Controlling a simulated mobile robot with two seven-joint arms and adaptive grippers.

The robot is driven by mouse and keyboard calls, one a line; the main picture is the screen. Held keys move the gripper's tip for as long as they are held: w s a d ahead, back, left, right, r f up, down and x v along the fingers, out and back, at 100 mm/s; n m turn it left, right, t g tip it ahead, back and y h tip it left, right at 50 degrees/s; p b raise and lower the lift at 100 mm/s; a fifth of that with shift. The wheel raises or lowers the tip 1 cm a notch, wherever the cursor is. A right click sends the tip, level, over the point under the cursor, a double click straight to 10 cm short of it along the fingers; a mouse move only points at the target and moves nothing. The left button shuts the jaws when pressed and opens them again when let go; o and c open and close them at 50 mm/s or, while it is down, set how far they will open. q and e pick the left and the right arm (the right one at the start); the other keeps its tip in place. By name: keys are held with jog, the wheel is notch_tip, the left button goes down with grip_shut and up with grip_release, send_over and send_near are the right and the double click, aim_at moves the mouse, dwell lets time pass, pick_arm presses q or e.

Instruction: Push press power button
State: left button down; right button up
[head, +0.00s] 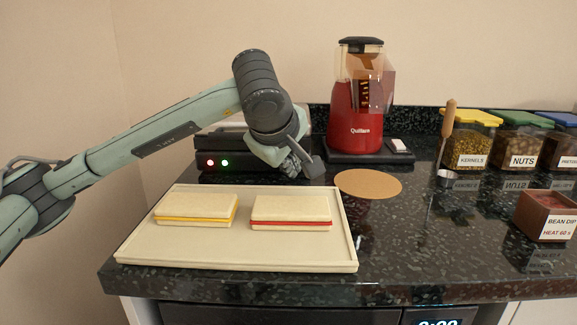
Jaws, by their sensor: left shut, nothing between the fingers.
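A sandwich press (228,172) with a dark base and a light, silvery lid stands at the back left of the counter. My left gripper (293,168) is shut and empty, low at the right end of the press. I cannot tell whether its tips touch the press. I cannot make out a separate power button; it may be hidden behind the gripper. My right gripper is not in view.
A cream tray (200,256) with two sandwiches lies in front of the press. A round cork mat (368,184) and red blender (357,110) are to its right. A wooden-handled scoop (447,130), lidded containers (480,145) and a bean dip box (543,216) stand further right.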

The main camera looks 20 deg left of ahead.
pick_arm(q)
jog(key=shift+w, duration=0.15)
dwell(0.4)
jog(key=shift+w+a, duration=0.1)
jog(key=shift+w, duration=0.05)
jog(key=shift+w+b, duration=0.15)
jog(key=shift+b, duration=0.15)
dwell(0.4)
jog(key=shift+s+b, duration=0.35)
jog(key=shift+b, duration=0.05)
jog(key=shift+s, duration=0.1)
